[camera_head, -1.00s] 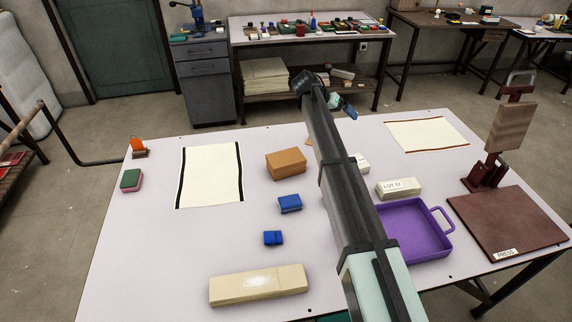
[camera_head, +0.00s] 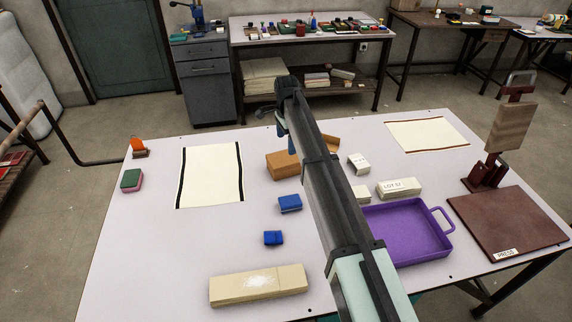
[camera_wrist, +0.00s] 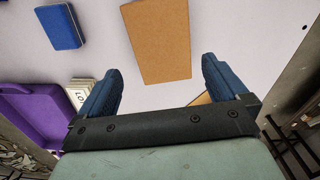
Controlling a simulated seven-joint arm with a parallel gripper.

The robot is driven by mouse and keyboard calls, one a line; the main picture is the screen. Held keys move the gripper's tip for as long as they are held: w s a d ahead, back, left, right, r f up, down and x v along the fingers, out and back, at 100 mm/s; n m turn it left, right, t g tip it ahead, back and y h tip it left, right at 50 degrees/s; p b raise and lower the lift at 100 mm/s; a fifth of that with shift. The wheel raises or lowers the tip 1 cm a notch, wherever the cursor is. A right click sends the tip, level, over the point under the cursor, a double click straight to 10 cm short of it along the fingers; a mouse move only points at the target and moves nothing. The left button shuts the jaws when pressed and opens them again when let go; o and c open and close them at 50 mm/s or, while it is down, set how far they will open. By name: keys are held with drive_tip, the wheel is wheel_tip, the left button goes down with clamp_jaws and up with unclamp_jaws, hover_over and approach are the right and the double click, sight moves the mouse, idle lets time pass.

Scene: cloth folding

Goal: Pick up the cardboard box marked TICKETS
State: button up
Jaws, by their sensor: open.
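A brown cardboard box (camera_head: 283,165) lies on the white table, its right end hidden behind my arm. It also shows in the wrist view as a plain tan rectangle (camera_wrist: 158,38), just beyond and between my fingers. A second brown box (camera_head: 330,143) shows partly to the right of my arm; a tan sliver (camera_wrist: 200,98) shows near the right finger. I cannot read TICKETS on either. My gripper (camera_wrist: 160,80) is open with its blue fingers wide apart and nothing between them. In the head view the gripper is mostly hidden behind my arm.
Blue boxes (camera_head: 290,203) lie nearer than the brown box. White labelled boxes (camera_head: 399,188) and a purple tray (camera_head: 405,232) are to the right. A white sheet with black edges (camera_head: 210,174) lies to the left. A press (camera_head: 508,222) stands at the right edge.

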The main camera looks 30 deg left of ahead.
sight(286, 157)
wheel_tip(286, 157, down, 12)
drive_tip(key=shift+a+r, duration=0.1)
drive_tip(key=shift+r, duration=0.05)
idle(0.5)
drive_tip(key=shift+c, duration=0.3)
drive_tip(key=shift+r, duration=0.1)
drive_tip(key=c, duration=0.8)
